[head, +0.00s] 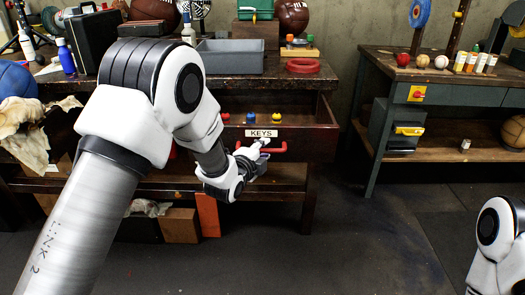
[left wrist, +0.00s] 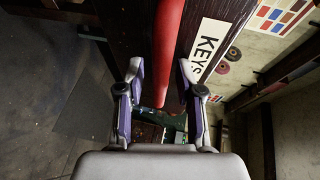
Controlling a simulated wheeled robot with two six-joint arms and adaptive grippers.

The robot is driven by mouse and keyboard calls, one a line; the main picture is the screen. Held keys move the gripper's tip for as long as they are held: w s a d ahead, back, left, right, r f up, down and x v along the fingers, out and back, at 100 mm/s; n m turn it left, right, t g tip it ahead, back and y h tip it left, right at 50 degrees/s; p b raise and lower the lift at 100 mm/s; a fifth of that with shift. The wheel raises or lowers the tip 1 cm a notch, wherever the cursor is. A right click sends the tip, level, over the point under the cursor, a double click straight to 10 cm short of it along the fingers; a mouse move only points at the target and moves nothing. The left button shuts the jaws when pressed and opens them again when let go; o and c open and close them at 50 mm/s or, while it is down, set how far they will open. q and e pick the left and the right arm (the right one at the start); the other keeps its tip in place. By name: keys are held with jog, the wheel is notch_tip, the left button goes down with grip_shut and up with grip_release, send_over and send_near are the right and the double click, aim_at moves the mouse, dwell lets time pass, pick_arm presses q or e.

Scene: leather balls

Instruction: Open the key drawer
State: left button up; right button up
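The key drawer (head: 310,142) is in the dark wooden bench in the head view, with a white KEYS label (head: 261,133) and a red bar handle (head: 277,149) on its front. It stands pulled out, its inside partly showing. My left gripper (head: 262,147) is at the handle and hides part of it. In the left wrist view the red handle (left wrist: 168,45) runs between the two spread fingers (left wrist: 161,75), with a gap visible on the left side. The KEYS label also shows there (left wrist: 208,48). My right gripper is out of view; only part of that arm shows.
Blue (head: 251,118) and yellow (head: 277,118) small items show inside the drawer. A grey bin (head: 230,57) and a red ring (head: 303,65) lie on the bench top. A second bench (head: 440,75) stands at right. The floor in front is clear.

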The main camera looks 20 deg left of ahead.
pick_arm(q)
jog(key=v, duration=1.2)
